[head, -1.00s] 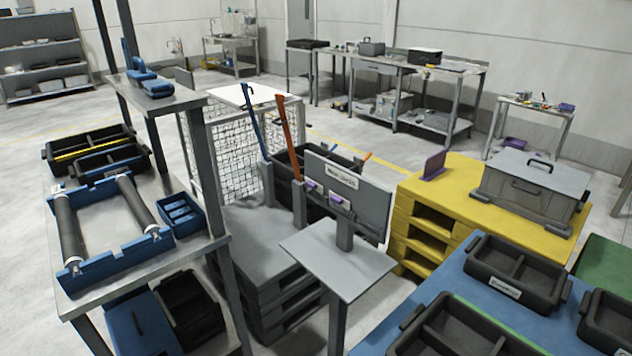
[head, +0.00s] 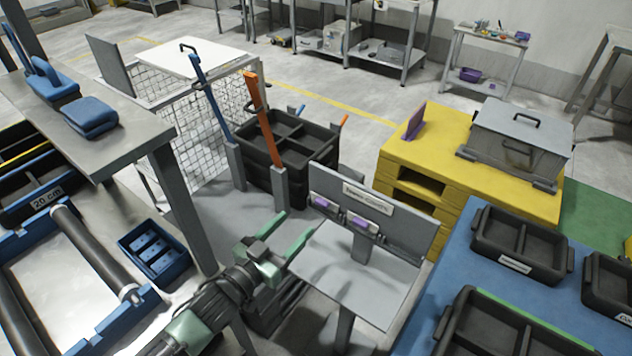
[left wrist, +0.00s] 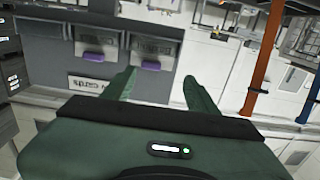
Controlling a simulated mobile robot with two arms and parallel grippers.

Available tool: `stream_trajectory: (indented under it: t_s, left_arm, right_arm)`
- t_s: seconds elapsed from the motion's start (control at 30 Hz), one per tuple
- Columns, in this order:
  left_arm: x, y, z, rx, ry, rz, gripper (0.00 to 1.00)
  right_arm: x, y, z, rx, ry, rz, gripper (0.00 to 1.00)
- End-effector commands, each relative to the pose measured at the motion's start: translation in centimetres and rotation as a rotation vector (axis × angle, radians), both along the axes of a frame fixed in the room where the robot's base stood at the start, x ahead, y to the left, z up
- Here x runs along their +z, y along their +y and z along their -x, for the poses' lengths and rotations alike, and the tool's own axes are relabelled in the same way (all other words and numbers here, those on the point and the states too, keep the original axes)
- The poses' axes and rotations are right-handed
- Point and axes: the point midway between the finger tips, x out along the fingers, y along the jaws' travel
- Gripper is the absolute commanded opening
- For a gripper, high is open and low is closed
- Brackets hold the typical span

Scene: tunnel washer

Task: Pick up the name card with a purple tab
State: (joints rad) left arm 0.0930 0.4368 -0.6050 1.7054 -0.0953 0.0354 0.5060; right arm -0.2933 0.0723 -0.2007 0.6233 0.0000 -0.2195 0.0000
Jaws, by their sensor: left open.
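Two name cards with purple tabs sit side by side on the upright grey board (head: 405,232) behind a small grey stand. The left card (head: 324,203) and the right card (head: 366,225) are near the board's lower edge. My left gripper (head: 294,229) is open and empty, to the left of the cards and apart from them. In the left wrist view the board appears upside down, with one card (left wrist: 96,42) at upper left and the other card (left wrist: 152,47) just ahead of the gripper (left wrist: 159,76). Their lettering is too small to read.
Blue and orange upright handles (head: 262,115) stand behind the gripper, beside a black divided crate (head: 290,155). A yellow pallet stack (head: 450,150) is behind the board. A blue table (head: 440,275) with black trays is at right. The grey stand top (head: 350,275) is clear.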

Motion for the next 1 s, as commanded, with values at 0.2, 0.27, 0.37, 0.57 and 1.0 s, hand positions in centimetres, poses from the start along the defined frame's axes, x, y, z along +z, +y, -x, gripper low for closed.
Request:
stream_trajectory:
  t_s: [0.2, 0.27, 0.37, 0.57, 1.0]
  left_arm:
    - [0.8, -1.5, -1.5, -0.009, -0.010, 0.010, 0.58]
    - [0.8, -1.9, -2.1, -0.009, -0.010, 0.009, 0.58]
    - [0.9, -2.8, -3.0, -0.008, -0.009, 0.008, 0.58]
    - [0.8, -4.6, -5.3, -0.007, -0.009, 0.007, 0.58]
    - [0.5, -5.1, -5.9, -0.007, -0.008, 0.006, 0.33]
  right_arm:
    - [0.5, -0.5, 0.6, 0.001, 0.008, 0.006, 0.97]
    - [0.7, -0.8, 1.1, 0.002, 0.015, 0.010, 0.97]
    - [1.2, -1.2, 1.8, 0.004, 0.025, 0.015, 0.97]
    - [2.0, -1.4, 1.5, 0.003, 0.022, 0.017, 0.97]
    - [2.1, -0.2, 0.5, 0.000, 0.007, 0.002, 0.97]
